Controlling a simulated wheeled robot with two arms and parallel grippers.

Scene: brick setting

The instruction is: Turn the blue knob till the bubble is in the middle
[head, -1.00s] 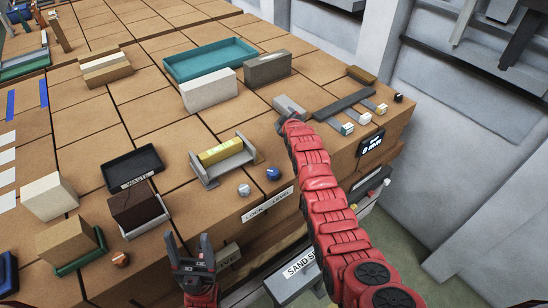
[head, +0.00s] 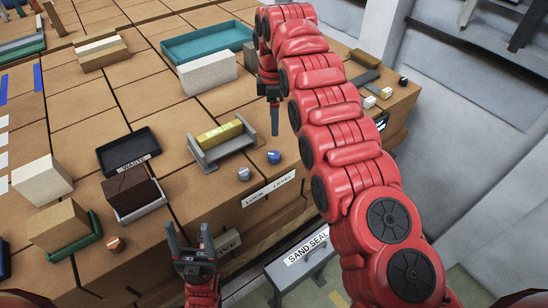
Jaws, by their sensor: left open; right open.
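The blue knob (head: 273,157) sits near the front edge of the brick table, beside a grey knob (head: 243,174). Behind them is the level, a yellow vial (head: 220,133) in a grey cradle (head: 205,158). The bubble is too small to make out. My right gripper (head: 273,128) is open and empty, pointing down just above and behind the blue knob in the picture; I cannot tell the exact gap. My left gripper (head: 188,232) is open and empty in front of the table edge.
A label reading LOCK and LEVEL (head: 269,188) is on the front edge. A black waste tray (head: 117,146), a dark brick (head: 130,188) and a tan brick (head: 58,225) lie to the left. A white block (head: 207,72) and a teal tray (head: 185,47) stand behind. My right arm covers the table's right part.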

